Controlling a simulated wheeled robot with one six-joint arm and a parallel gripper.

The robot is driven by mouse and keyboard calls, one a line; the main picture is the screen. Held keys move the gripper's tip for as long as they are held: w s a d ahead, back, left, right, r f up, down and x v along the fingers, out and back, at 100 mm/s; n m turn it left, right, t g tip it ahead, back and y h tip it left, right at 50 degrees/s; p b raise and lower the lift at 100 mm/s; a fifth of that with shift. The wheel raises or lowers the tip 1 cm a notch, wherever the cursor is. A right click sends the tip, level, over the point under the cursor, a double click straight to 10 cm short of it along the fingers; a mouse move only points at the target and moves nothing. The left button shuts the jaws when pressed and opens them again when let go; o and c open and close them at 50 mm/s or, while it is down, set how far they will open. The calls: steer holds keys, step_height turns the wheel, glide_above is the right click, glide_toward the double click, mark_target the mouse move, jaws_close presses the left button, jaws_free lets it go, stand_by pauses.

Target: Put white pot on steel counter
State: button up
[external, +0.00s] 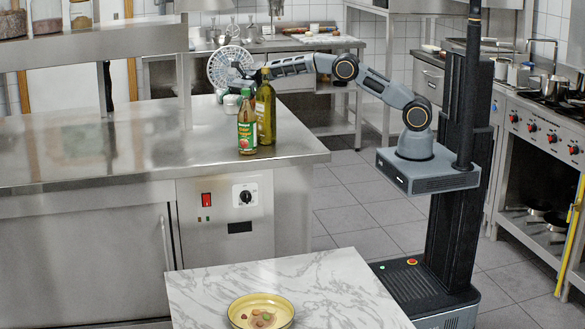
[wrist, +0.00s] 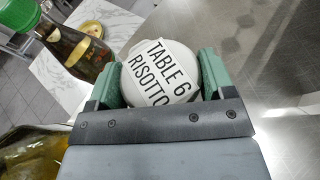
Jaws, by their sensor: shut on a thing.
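The white pot (wrist: 160,72) has a round white top with a label reading "TABLE 6 RISOTTO". In the wrist view it sits between the two green fingers of my gripper (wrist: 158,78), which is shut on it. In the external view my gripper (external: 240,82) is over the far edge area of the steel counter (external: 90,150), behind two bottles. A small white shape, likely the pot (external: 231,103), shows below it, partly hidden by the bottles. The counter also shows on the right of the wrist view (wrist: 275,75). I cannot tell whether the pot touches it.
A green-capped sauce bottle (external: 247,128) and a taller oil bottle (external: 265,110) stand close by at the counter's right end. A marble table (external: 340,285) with a yellow bowl (external: 261,299) is in front. The counter's middle and left are largely clear, under a raised shelf (external: 100,42).

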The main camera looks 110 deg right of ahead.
step_height(320, 180, down, 11)
steer(key=shift+f+p, duration=0.1)
steer(key=shift+p, duration=0.2)
stand_by(0.5)
steer(key=shift+f, duration=0.2)
steer(key=o, duration=1.1)
